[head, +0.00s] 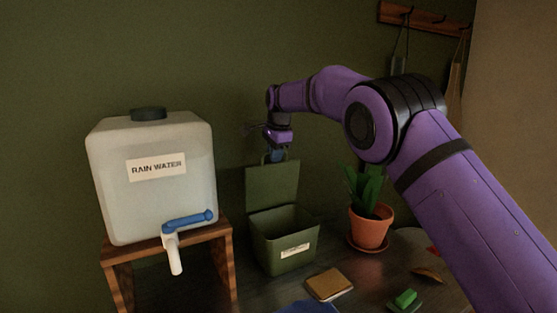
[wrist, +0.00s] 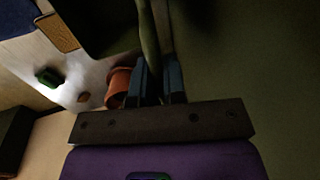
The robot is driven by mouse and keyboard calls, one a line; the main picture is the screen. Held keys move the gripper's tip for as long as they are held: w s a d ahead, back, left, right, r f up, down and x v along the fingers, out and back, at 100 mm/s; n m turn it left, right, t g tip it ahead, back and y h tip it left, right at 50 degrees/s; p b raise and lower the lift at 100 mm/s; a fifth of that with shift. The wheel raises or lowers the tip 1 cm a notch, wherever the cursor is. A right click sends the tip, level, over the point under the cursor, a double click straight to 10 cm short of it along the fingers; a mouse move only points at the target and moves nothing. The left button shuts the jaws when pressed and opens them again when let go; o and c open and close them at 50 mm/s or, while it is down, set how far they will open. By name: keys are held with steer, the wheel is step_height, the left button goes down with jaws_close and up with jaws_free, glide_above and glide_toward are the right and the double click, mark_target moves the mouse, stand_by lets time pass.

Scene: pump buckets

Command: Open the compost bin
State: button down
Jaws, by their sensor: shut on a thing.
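The green compost bin (head: 284,252) stands on the dark table with a small label on its front. Its lid (head: 272,187) stands upright at the back, and the bin's mouth is uncovered. My gripper (head: 277,155) is at the lid's top edge, shut on the lid's handle (head: 266,158). In the wrist view, the blue fingers of my gripper (wrist: 159,82) close around the green handle (wrist: 149,45). The inside of the bin is dark, so I cannot tell its contents.
A rain water tank (head: 150,195) with a blue-handled tap stands left on a wooden stand (head: 168,257). A potted plant (head: 369,230) is close on the right. A brown sponge-like block (head: 329,285) and a green brush-like item (head: 405,300) lie in front.

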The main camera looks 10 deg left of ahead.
steer(key=shift+w+a, duration=0.6)
steer(key=shift+w, duration=0.35)
steer(key=shift+w+a, duration=0.6)
steer(key=shift+w, duration=0.35)
steer(key=c, duration=1.2)
jaws_free()
steer(key=shift+r, duration=0.1)
steer(key=v, duration=1)
steer(key=shift+r, duration=0.3)
